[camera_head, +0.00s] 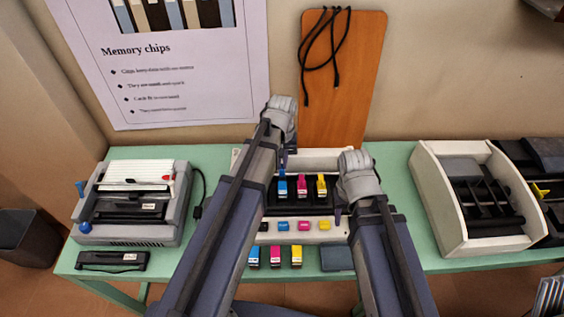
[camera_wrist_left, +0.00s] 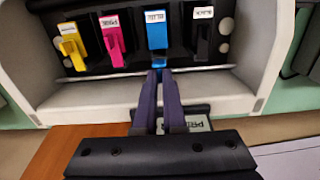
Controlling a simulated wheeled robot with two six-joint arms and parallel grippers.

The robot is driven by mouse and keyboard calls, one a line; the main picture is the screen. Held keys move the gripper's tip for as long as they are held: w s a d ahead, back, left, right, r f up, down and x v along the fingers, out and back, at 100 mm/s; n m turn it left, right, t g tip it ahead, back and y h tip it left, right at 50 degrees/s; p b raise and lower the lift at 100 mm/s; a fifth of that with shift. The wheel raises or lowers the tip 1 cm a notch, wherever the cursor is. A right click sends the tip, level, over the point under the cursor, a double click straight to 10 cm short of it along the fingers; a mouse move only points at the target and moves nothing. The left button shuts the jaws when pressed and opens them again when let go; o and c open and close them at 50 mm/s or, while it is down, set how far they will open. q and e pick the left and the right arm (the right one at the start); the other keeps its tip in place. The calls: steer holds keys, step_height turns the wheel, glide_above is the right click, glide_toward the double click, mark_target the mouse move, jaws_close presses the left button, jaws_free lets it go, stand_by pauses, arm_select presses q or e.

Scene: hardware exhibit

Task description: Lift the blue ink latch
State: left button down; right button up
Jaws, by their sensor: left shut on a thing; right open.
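The blue ink latch (camera_head: 282,187) is on the dark middle part of the white printer (camera_head: 336,227), left of the magenta latch (camera_head: 302,186) and yellow latch (camera_head: 321,186). My left gripper (camera_head: 282,167) reaches down to it from behind. In the left wrist view, the left gripper's fingers (camera_wrist_left: 159,78) are closed together on the lower end of the blue latch (camera_wrist_left: 156,36). A black latch (camera_wrist_left: 200,35) shows there too; my left arm hides it in the head view. My right gripper (camera_head: 338,214) is open and empty over the printer's right side.
Blue (camera_head: 254,255), magenta (camera_head: 275,255) and yellow cartridges (camera_head: 296,255) lie at the green table's (camera_head: 390,190) front edge. A grey machine (camera_head: 135,205) stands left and a white-sided machine (camera_head: 470,200) right. An orange board (camera_head: 345,80) leans against the wall behind.

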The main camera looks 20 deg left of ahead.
arm_select(q)
steer(key=shift+w, duration=0.1)
arm_select(e)
step_height(320, 180, down, 2)
steer(key=shift+f+b, duration=0.2)
steer(key=shift+b, duration=1)
steer(key=shift+f, duration=0.15)
arm_select(q)
steer(key=g, duration=0.1)
steer(key=w+g+h, duration=0.1)
steer(key=g, duration=0.1)
steer(key=w+g, duration=0.1)
steer(key=shift+w+a+f+g, duration=0.1)
steer(key=shift+a+f+g, duration=0.2)
steer(key=shift+a+f, duration=0.1)
